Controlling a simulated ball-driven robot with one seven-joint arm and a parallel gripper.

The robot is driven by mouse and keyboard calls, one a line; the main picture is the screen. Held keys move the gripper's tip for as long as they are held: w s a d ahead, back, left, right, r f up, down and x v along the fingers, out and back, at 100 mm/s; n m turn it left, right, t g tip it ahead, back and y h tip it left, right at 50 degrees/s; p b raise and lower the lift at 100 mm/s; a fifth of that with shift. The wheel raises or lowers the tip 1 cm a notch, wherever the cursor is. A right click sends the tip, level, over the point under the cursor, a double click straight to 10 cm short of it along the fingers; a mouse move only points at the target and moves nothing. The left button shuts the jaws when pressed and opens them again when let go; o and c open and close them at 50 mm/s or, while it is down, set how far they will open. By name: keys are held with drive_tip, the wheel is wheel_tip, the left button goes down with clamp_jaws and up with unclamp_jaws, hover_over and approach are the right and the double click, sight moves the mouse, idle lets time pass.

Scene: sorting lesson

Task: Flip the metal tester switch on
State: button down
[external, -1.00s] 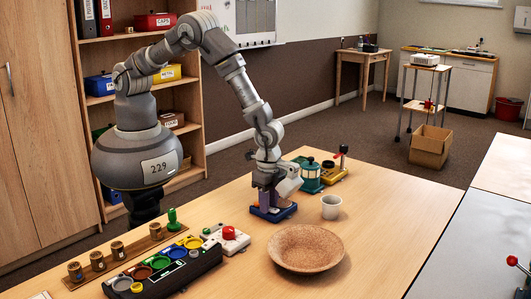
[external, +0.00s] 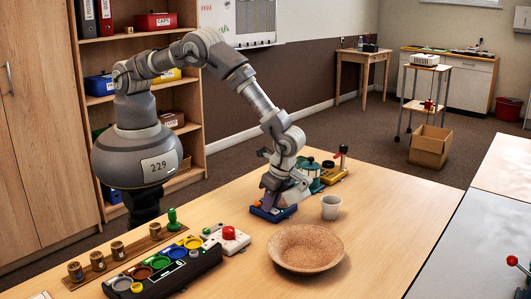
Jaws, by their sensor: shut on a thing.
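The tester (external: 259,211) is a low device with a blue base on the table, left of the white cup. My gripper (external: 269,202) is down at the top of the tester, with the wrist leaning to the right above it. It is shut on a small part there, which appears to be the tester switch. The fingers and wrist hide that switch, so its position cannot be told.
A white cup (external: 331,208) and a round cork-coloured dish (external: 305,262) stand close by. A teal lantern-like device (external: 314,186) and a yellow device (external: 333,174) stand behind. A red-button box (external: 229,240) and a black tray (external: 190,272) are left. The table's right side is clear.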

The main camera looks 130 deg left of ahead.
sight(278, 212)
drive_tip(key=c, duration=1.3)
unclamp_jaws()
drive_tip(key=p+v, duration=0.2)
drive_tip(key=v, duration=0.5)
drive_tip(key=shift+w+r, duration=0.15)
drive_tip(key=shift+r, duration=0.25)
